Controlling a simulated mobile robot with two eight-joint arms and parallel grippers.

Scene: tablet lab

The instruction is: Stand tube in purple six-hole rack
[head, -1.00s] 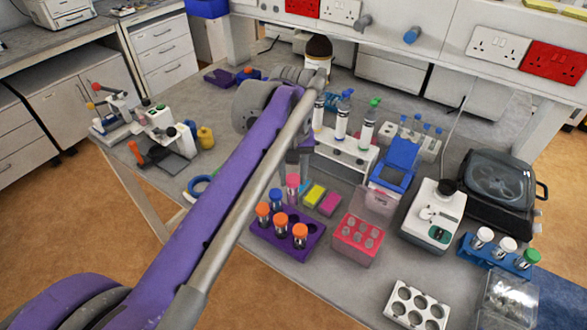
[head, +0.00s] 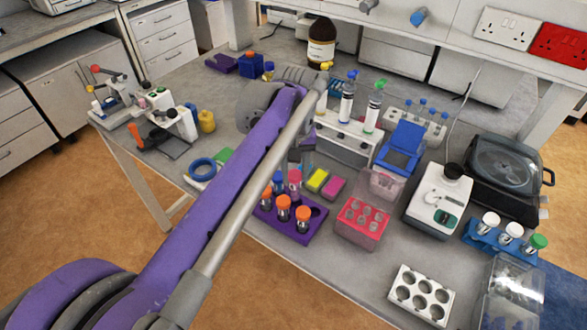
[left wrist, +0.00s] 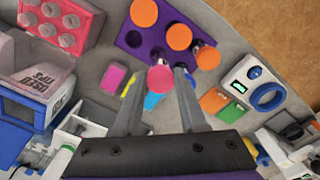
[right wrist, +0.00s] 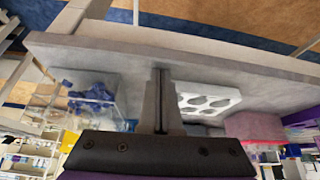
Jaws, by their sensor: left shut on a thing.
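The purple six-hole rack (head: 311,232) stands near the table's front edge. Three orange-capped tubes stand in it; a blue-capped tube (head: 278,178) shows at its far left side. My left gripper (left wrist: 160,84) is shut on a tube with a pink cap (left wrist: 160,77), which also shows in the head view (head: 295,177). The pink-capped tube is at the rack's far edge; I cannot tell whether its lower end is over a hole. My right gripper (right wrist: 162,75) is shut and empty, away from the rack.
Yellow (head: 317,180) and pink (head: 334,188) blocks lie just behind the rack. A pink tip box (head: 362,225) stands close on its right. A white rack (head: 421,294) stands at the front right.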

